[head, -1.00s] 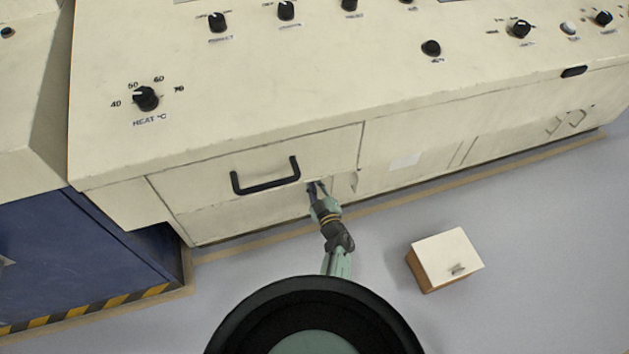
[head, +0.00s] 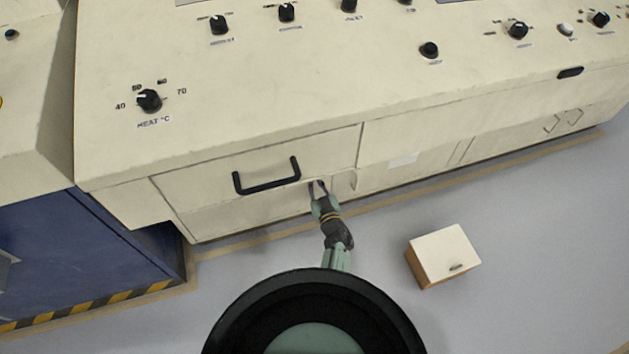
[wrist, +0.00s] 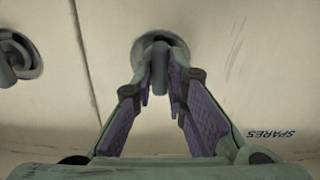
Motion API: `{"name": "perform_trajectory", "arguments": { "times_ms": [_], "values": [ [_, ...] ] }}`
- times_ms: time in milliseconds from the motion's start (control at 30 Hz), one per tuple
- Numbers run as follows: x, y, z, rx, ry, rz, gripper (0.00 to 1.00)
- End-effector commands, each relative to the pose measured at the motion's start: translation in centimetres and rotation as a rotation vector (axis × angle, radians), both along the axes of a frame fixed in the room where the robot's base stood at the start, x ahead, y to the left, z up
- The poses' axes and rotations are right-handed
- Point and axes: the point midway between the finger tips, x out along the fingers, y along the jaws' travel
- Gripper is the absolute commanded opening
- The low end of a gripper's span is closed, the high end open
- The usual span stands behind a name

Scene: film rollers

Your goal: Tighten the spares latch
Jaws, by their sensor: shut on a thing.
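The spares latch (wrist: 160,62) is a grey turn-handle on a round base, set in the cream panel. The label SPARES (wrist: 270,133) is upside down to its right in the wrist view. My gripper (wrist: 161,88) has one finger on each side of the latch handle and is shut on it. The handle looks roughly upright in the wrist view. In the head view my gripper (head: 318,188) is at the cabinet front, just below and right of the black drawer handle (head: 267,176); the latch is mostly hidden there by the fingers.
A second grey latch (wrist: 14,60) sits left of a panel seam in the wrist view. A small box with a cream lid (head: 443,255) stands on the floor at right. A blue cabinet (head: 80,255) is at left. Grey floor right of my arm is mostly clear.

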Motion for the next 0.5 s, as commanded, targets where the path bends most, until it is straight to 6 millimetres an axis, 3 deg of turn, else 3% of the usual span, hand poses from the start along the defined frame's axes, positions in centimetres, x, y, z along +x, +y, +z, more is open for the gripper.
{"name": "perform_trajectory", "arguments": {
  "times_ms": [367, 400, 500],
  "values": [
    [0.00, 0.00, -0.02, 0.003, 0.001, 0.000, 0.00],
    [0.00, 0.00, -0.02, 0.003, 0.001, 0.000, 0.15],
    [0.00, 0.00, -0.01, 0.003, 0.001, 0.000, 0.21]
  ]
}}
